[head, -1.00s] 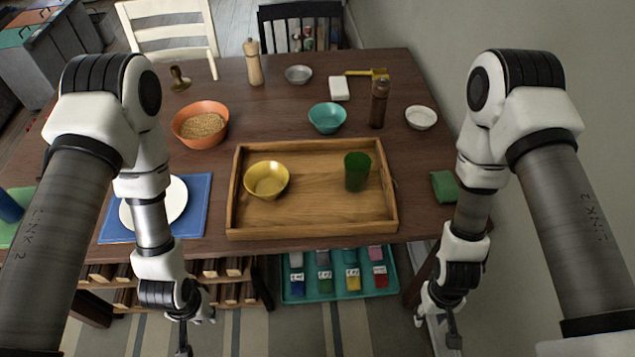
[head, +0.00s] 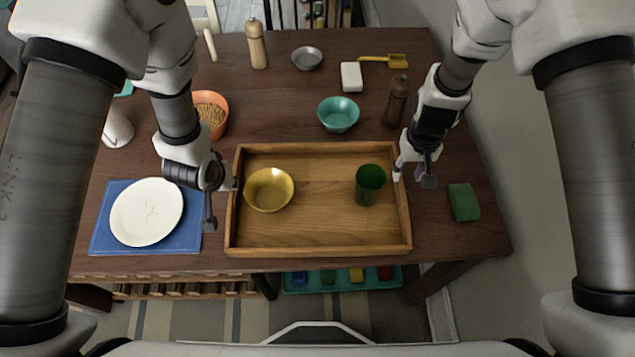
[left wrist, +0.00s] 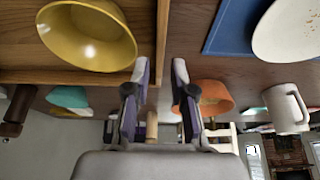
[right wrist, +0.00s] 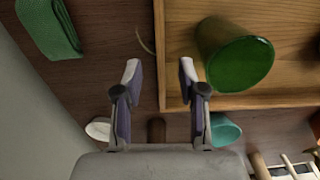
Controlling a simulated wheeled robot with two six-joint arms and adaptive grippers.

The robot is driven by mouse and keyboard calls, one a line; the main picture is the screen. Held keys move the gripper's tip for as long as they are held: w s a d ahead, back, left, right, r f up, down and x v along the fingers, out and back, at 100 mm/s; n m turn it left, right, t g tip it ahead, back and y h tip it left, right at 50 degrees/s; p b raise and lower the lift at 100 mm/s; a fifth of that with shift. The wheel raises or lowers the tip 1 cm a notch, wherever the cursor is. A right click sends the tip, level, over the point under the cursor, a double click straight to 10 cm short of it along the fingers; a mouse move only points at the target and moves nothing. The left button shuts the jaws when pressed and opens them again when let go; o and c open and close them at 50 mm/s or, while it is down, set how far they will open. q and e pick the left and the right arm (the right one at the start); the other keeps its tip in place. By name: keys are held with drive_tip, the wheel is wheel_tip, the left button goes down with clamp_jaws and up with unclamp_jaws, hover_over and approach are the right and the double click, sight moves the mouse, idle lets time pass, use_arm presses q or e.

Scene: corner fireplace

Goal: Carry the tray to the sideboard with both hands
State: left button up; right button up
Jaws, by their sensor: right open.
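The wooden tray (head: 320,249) lies on the dark table, with a yellow bowl (head: 269,189) and a green cup (head: 370,184) standing in it. My left gripper (head: 230,182) is at the tray's left end; in the left wrist view its open fingers (left wrist: 160,68) point at the tray's rim (left wrist: 163,35), one to each side. My right gripper (head: 408,170) is at the right end; in the right wrist view its open fingers (right wrist: 159,70) lie either side of the rim's line, near a thin curved handle (right wrist: 145,41). I cannot tell whether either touches the tray. No sideboard is identifiable.
A white plate (head: 147,212) on a blue mat (head: 102,236) lies left of the tray, and a green cloth (head: 463,202) lies right. Behind are an orange bowl (head: 210,112), a teal bowl (head: 338,114) and a brown mill (head: 396,102). A wall closes the right side.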

sight(403, 190)
use_arm(q)
drive_tip(key=shift+s+r, duration=0.2)
drive_tip(key=shift+s, duration=0.3)
drive_tip(key=shift+s+r, duration=0.2)
drive_tip(key=shift+s, duration=0.3)
use_arm(e)
drive_tip(key=shift+s+r, duration=0.25)
drive_tip(key=shift+s, duration=0.35)
drive_tip(key=shift+s+r, duration=0.2)
drive_tip(key=shift+s, duration=0.35)
use_arm(q)
drive_tip(key=x, duration=0.7)
drive_tip(key=shift+w+r, duration=0.1)
drive_tip(key=shift+w, duration=0.3)
use_arm(e)
drive_tip(key=f, duration=0.4)
drive_tip(key=w+f, duration=0.1)
drive_tip(key=f, duration=0.1)
drive_tip(key=shift+w+f, duration=0.1)
drive_tip(key=shift+f, duration=0.3)
use_arm(q)
drive_tip(key=shift+w+f, duration=0.15)
drive_tip(key=shift+f, duration=0.4)
use_arm(e)
drive_tip(key=shift+f, duration=0.6)
use_arm(q)
drive_tip(key=shift+w+f, duration=0.15)
drive_tip(key=shift+f, duration=0.05)
use_arm(e)
drive_tip(key=shift+f, duration=0.15)
